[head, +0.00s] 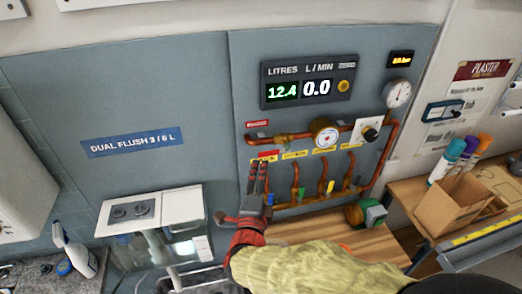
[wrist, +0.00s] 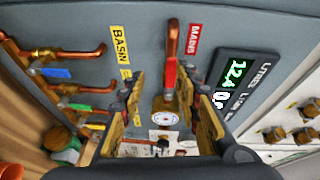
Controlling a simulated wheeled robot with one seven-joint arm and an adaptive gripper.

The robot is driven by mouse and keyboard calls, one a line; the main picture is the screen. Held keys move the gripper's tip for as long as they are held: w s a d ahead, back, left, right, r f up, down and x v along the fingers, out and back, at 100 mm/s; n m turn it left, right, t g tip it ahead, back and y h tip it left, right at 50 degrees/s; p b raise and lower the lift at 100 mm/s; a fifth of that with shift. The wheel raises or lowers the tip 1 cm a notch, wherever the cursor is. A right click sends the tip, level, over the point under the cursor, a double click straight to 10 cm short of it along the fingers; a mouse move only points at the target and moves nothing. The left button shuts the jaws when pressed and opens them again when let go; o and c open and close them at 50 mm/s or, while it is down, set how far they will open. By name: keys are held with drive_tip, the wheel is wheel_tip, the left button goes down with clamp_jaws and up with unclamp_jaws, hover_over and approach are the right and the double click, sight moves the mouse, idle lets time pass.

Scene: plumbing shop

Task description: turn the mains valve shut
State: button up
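The mains valve's red lever (wrist: 171,75) shows in the wrist view, lying in line with its copper pipe beside the red MAINS label (wrist: 192,38). My gripper (wrist: 165,105) is open, its two fingers apart on either side of the lever's line. I cannot tell whether either finger touches the lever. In the head view my gripper (head: 258,178) points up at the panel, below the MAINS label (head: 257,123), and partly covers the pipework there. The meter display (head: 308,80) reads 12.4 litres and 0.0 L/min.
Copper branch pipes (head: 322,180) with coloured levers stand right of my gripper. A round gauge (head: 325,134) and a dial gauge (head: 397,93) sit on the panel. A sink and spray bottle (head: 75,252) are lower left; a cardboard box (head: 455,205) stands on the right bench.

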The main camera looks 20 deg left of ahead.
sight(268, 154)
drive_tip(key=shift+m+t+h, duration=0.3)
drive_tip(key=shift+m+t, duration=0.1)
drive_tip(key=shift+m, duration=0.3)
drive_tip(key=w, duration=0.2)
drive_tip(key=w+r, duration=0.1)
drive_tip(key=w, duration=0.2)
drive_tip(key=w+p, duration=0.1)
drive_tip(key=w, duration=0.2)
drive_tip(key=shift+r, duration=0.3)
drive_tip(key=shift+c, duration=0.6)
clamp_jaws()
